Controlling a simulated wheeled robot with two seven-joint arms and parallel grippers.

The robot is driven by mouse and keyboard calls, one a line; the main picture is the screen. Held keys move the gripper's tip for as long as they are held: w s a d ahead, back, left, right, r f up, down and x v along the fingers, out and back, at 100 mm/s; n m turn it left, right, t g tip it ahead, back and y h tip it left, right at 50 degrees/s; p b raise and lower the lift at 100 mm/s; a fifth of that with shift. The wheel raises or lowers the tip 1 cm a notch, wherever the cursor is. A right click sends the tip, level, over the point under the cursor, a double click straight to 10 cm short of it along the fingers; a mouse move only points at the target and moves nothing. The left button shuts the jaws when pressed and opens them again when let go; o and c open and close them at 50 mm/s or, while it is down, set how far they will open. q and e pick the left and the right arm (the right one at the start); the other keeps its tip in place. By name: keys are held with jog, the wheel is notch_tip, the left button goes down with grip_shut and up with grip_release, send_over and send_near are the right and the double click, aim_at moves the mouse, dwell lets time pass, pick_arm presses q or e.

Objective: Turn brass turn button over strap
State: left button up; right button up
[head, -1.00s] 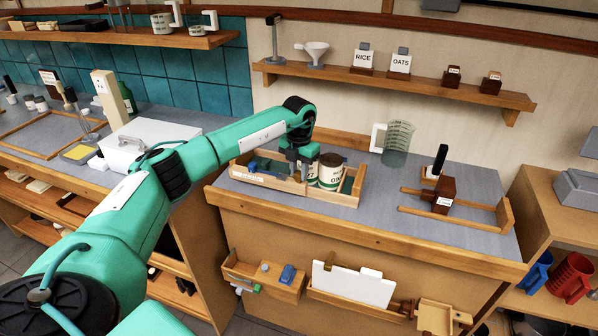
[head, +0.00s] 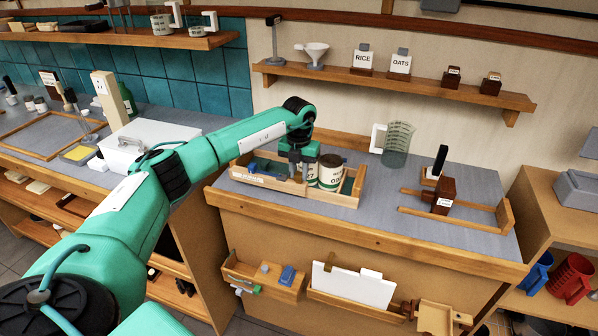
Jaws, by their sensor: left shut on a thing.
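My left arm reaches from the lower left to the wooden tray (head: 333,199) on the grey counter. My left gripper (head: 299,175) points down at the middle of the tray, just left of the cans. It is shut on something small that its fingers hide. The brass turn button and the strap are too small or too hidden to make out. A blue item (head: 267,168) lies in the left part of the tray. Two white and green cans, one the front can (head: 330,179), stand on the right. My right gripper is not in view.
A clear measuring jug (head: 397,146) stands behind the tray to the right. A dark wooden block (head: 445,190) sits in a wooden frame farther right. A shelf (head: 400,84) with labelled holders hangs above. The counter between tray and frame is clear.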

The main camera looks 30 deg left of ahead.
aim_at(299, 174)
pick_arm(q)
jog(key=o, duration=1)
jog(key=shift+r+b, duration=1.55)
jog(key=shift+r, duration=5.45)
